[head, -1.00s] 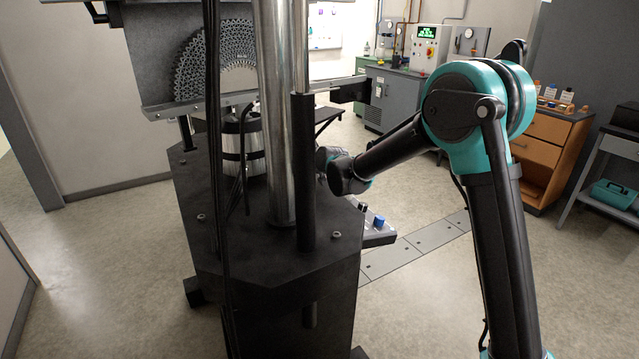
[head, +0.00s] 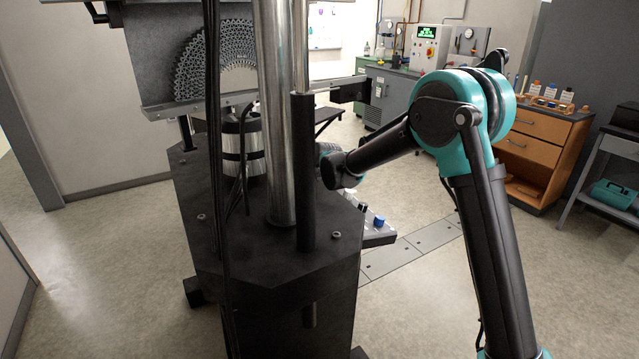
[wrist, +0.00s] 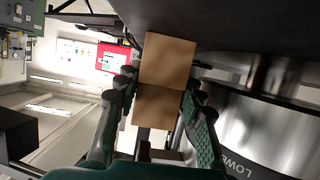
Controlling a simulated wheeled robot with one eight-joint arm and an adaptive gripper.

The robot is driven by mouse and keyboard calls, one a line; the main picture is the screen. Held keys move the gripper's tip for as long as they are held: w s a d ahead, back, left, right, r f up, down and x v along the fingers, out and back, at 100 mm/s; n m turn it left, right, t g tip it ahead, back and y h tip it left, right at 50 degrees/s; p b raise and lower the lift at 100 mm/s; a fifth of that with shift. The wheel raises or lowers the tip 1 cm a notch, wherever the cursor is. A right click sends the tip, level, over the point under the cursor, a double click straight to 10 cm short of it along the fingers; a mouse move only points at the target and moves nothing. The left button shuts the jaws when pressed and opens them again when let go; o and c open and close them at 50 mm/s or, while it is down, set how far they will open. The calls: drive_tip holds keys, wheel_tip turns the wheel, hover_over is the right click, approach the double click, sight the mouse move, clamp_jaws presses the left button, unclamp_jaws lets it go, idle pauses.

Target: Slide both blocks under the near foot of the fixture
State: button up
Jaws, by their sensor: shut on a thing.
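In the wrist view my gripper (wrist: 160,108) is shut on a tan block (wrist: 157,106), with one finger at each side. A second tan square face (wrist: 167,60) adjoins it above in the picture; I cannot tell if this is the other block or another side of the same one. In the head view the fixture shows as a dark plate with a grey lattice arch (head: 190,66) above a metal bar (head: 240,98). My gripper is mostly hidden behind the columns there. I cannot make out the near foot clearly.
A thick chrome column (head: 276,150) and a thin black column (head: 304,170) stand on the black machine base (head: 270,262). A steel cylinder (head: 243,150) stands behind them. In the wrist view a shiny cylinder (wrist: 262,128) lies close to the right finger.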

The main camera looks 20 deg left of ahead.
drive_tip(key=shift+w+a, duration=1.65)
drive_tip(key=shift+a, duration=0.3)
drive_tip(key=o, duration=1.4)
drive_tip(key=shift+s, duration=0.15)
drive_tip(key=shift+c, duration=0.3)
drive_tip(key=shift+s+d+r, duration=0.1)
drive_tip(key=shift+s+d, duration=0.1)
drive_tip(key=shift+o, duration=0.3)
drive_tip(key=shift+v, duration=0.9)
drive_tip(key=o, duration=0.4)
drive_tip(key=shift+v, duration=2.75)
